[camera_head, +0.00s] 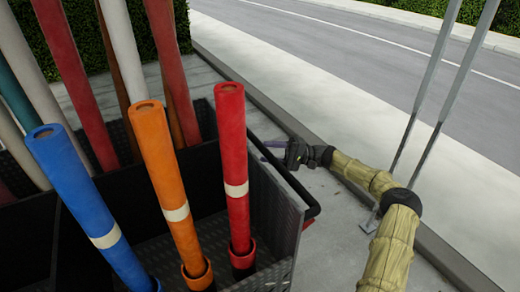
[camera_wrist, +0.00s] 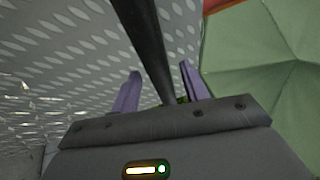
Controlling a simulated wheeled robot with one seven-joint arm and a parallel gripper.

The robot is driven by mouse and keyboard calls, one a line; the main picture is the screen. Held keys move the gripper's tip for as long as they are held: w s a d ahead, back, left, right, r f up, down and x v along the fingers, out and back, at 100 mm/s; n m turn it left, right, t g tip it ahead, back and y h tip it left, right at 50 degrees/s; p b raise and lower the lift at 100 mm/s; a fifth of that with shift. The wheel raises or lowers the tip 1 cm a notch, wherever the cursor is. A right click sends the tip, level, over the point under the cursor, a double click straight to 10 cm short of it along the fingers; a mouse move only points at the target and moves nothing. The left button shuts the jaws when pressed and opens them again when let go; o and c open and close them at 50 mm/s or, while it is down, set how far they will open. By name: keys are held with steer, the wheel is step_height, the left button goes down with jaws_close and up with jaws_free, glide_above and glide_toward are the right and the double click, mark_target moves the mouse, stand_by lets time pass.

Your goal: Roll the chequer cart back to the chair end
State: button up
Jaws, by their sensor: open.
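The chequer cart (camera_head: 285,225) is a dark chequer-plate box at the left of the head view, holding several coloured tubes. A black handle bar (camera_head: 296,185) runs along its right side. My gripper (camera_head: 272,148) is at the far end of that bar, with its purple fingers pointing left. In the wrist view the bar (camera_wrist: 146,45) passes between the two open fingers (camera_wrist: 160,80), beside the chequer plate (camera_wrist: 60,50). I cannot tell whether either finger touches the bar. No chair shows in either view.
Blue (camera_head: 85,205), orange (camera_head: 163,175) and red (camera_head: 232,150) tubes stand up from the cart. Two thin grey poles (camera_head: 437,110) rise at the right, near my arm. A kerb (camera_head: 345,195) borders the pavement, with a road (camera_head: 400,65) beyond. Green fabric (camera_wrist: 265,75) shows in the wrist view.

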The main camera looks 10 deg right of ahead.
steer(key=x, duration=0.3)
steer(key=shift+a, duration=0.4)
jaws_close()
